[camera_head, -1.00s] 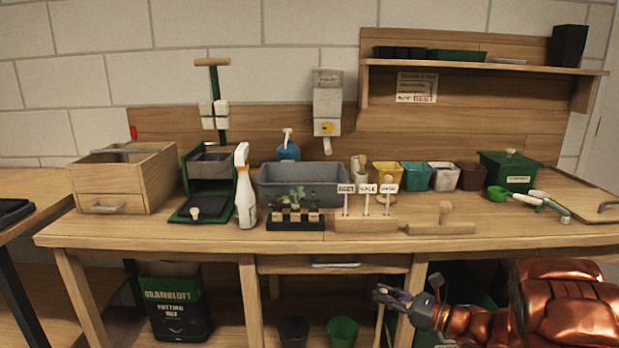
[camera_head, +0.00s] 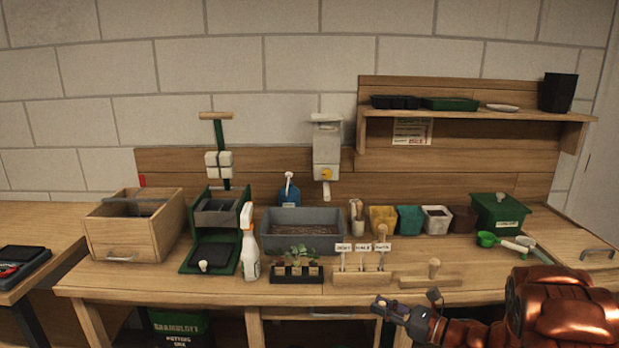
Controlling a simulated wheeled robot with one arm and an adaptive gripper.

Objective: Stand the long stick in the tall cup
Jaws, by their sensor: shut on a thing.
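My gripper (camera_head: 385,306) is low in the view, right of centre, in front of the bench's front edge. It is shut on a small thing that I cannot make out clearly. A small, narrow pale cup (camera_head: 356,224) with light wooden pieces standing in it is at the back of the bench, beside the grey trough and well beyond my gripper. I cannot tell for sure whether it is the tall cup. I cannot pick out the long stick with certainty.
The wooden bench (camera_head: 350,292) holds a label rack (camera_head: 362,279), a wooden block with a peg (camera_head: 430,282), a seedling tray (camera_head: 297,275), a spray bottle (camera_head: 249,252) and a grey trough (camera_head: 302,245). Several coloured pots (camera_head: 410,219) line the back.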

